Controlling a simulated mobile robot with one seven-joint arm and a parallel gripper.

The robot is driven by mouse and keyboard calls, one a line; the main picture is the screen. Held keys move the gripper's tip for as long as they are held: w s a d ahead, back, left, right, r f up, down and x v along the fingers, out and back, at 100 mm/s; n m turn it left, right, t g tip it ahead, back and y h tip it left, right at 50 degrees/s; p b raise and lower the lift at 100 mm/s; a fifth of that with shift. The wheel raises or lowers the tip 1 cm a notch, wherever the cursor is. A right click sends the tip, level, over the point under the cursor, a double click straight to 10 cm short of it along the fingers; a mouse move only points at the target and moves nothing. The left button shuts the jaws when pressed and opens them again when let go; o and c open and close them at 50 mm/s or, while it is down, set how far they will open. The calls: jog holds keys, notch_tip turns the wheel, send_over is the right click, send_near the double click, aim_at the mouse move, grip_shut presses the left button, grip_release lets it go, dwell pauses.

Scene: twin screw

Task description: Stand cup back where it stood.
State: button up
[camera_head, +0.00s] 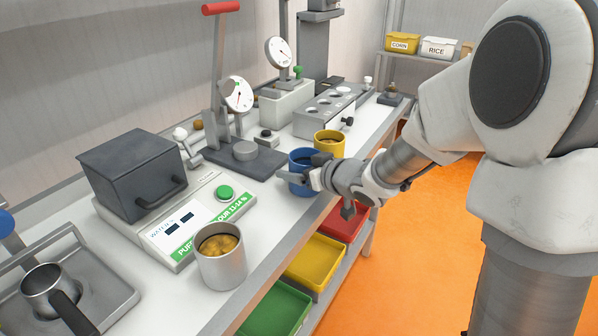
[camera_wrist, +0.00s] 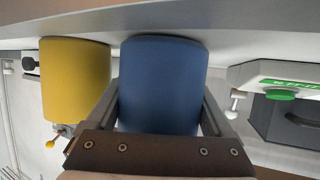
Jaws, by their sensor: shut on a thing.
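A blue cup (camera_head: 301,160) stands upright at the front edge of the white bench (camera_head: 265,226). My gripper (camera_head: 307,180) reaches it from the right and is shut around its sides. In the wrist view the blue cup (camera_wrist: 160,85) lies between the two fingers of my gripper (camera_wrist: 165,105). Whether the cup's base touches the bench is hard to tell. A yellow cup (camera_head: 329,145) stands close beside it, farther along the bench; the yellow cup (camera_wrist: 75,85) also shows left of the blue one in the wrist view.
A metal cup (camera_head: 221,262) with yellow contents stands at the front edge, near the moisture meter (camera_head: 190,222) with its dark box (camera_head: 135,170). A press with a red handle (camera_head: 221,8) stands behind. Green, yellow (camera_head: 315,258) and red bins sit below the bench edge.

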jog(key=shift+f, duration=0.1)
jog(key=o, duration=1.3)
